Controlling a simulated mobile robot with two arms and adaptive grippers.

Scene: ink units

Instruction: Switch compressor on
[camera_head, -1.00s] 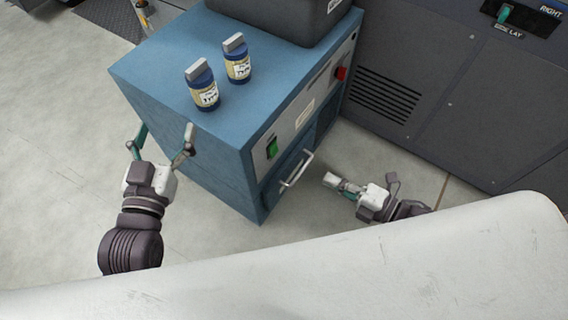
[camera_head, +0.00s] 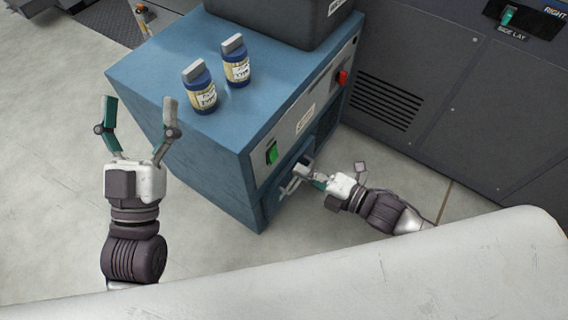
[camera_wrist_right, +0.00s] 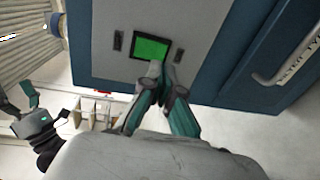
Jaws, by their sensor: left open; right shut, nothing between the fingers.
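The compressor is a blue cabinet (camera_head: 215,125) with a grey front panel. A green switch (camera_head: 271,153) sits at the panel's near end, and a red knob (camera_head: 341,77) at the far end. In the right wrist view the green switch (camera_wrist_right: 151,47) is bright green in a black frame. My right gripper (camera_head: 303,168) is shut and empty in front of the panel. In the wrist view its fingertips (camera_wrist_right: 162,68) overlap the switch's lower right edge; I cannot tell whether they touch it. My left gripper (camera_head: 140,101) is open and empty, left of the cabinet.
A metal handle (camera_head: 292,184) juts from the cabinet front beside my right gripper. Two blue bottles (camera_head: 201,91) (camera_head: 236,64) and a dark box (camera_head: 285,20) stand on top. A large grey machine (camera_head: 455,85) is behind.

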